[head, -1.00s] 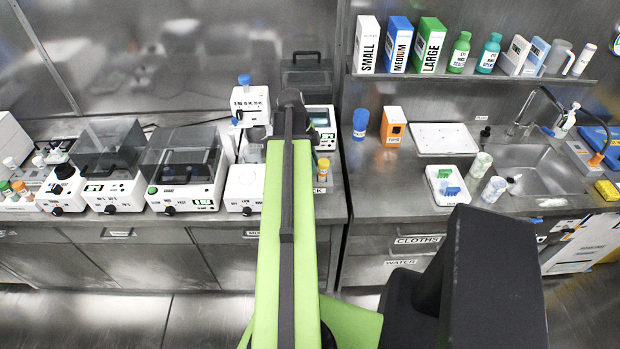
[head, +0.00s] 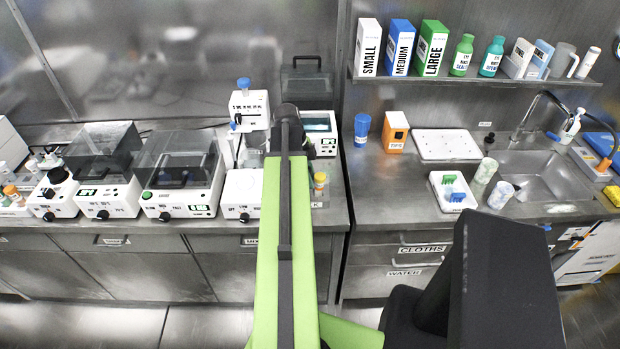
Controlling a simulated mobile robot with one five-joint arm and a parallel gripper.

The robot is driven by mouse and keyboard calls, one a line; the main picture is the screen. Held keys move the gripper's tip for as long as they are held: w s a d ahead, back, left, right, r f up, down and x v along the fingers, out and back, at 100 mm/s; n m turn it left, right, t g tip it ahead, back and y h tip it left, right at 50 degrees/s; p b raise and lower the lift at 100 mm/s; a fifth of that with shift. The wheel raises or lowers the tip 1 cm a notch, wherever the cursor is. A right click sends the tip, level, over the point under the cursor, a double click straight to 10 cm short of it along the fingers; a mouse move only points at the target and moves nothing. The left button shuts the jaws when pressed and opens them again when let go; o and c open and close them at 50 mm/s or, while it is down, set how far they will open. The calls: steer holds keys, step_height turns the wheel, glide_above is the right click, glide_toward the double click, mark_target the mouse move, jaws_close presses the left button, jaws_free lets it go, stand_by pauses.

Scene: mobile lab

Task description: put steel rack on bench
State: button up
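The steel bench (head: 390,195) runs along the wall, its front edge crossing the view. My arm reaches forward over it. The end of my arm with my gripper (head: 287,112) is near the back of the bench, between a white instrument and a screened device. The arm hides the fingertips, so I cannot see their opening or whether they hold anything. I cannot clearly make out the steel rack. A greyish, partly see-through shape (head: 253,150) shows just left of the arm, but I cannot tell what it is. An orange-capped vial (head: 320,183) stands right of the arm.
Lidded machines (head: 180,175) crowd the bench at left. A shelf (head: 470,80) hangs above. Bare bench shows between the vial and the small tray.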

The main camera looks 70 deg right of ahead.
steer(key=o, duration=0.4)
steer(key=shift+o, duration=0.2)
steer(key=shift+r, duration=0.1)
steer(key=p+v, duration=1.2)
